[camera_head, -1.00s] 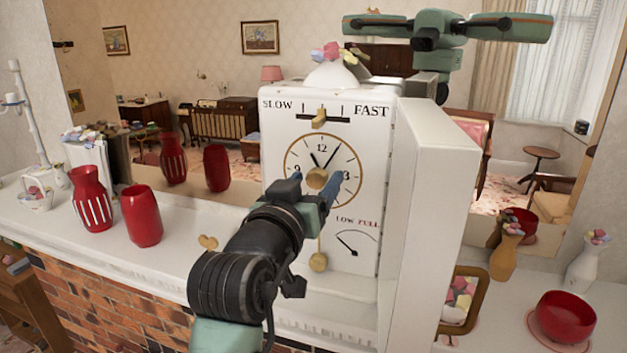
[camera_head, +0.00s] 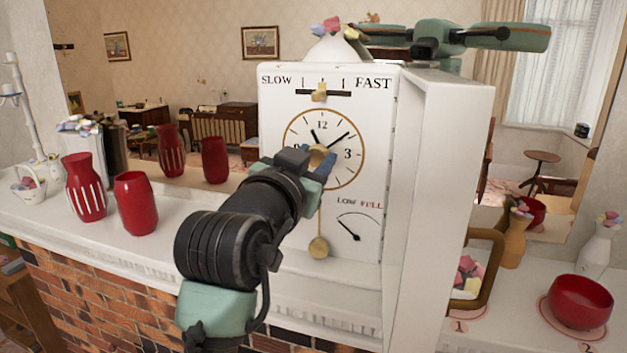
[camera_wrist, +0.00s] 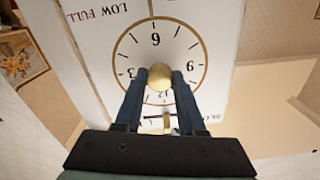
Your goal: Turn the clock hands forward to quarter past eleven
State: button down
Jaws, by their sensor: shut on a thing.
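The white clock (camera_head: 300,220) stands on the mantel with a round gold-rimmed dial (camera_head: 345,175). Its short hand (camera_head: 315,136) points near eleven, and its long hand (camera_head: 338,141) points up and right, a little short of two. The brass centre knob (camera_head: 317,155) is partly hidden by my gripper (camera_head: 315,168) in the head view. In the wrist view the dial appears upside down, and the blue-grey fingers of my gripper (camera_wrist: 161,76) sit on either side of the knob (camera_wrist: 160,78), shut on it.
The slow-fast slider (camera_head: 320,92) sits above the dial, and a pendulum (camera_head: 319,247) hangs below. Red vases (camera_head: 136,205) stand to the left on the mantel (camera_head: 60,230). A wooden-handled basket (camera_head: 485,240) and a red bowl (camera_head: 581,300) are to the right. A mirror is behind.

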jog(key=shift+m, duration=0.7)
jog(key=c, duration=0.5)
grip_release()
jog(key=shift+b, duration=0.3)
jog(key=b+v, duration=0.4)
jog(key=v, duration=0.9)
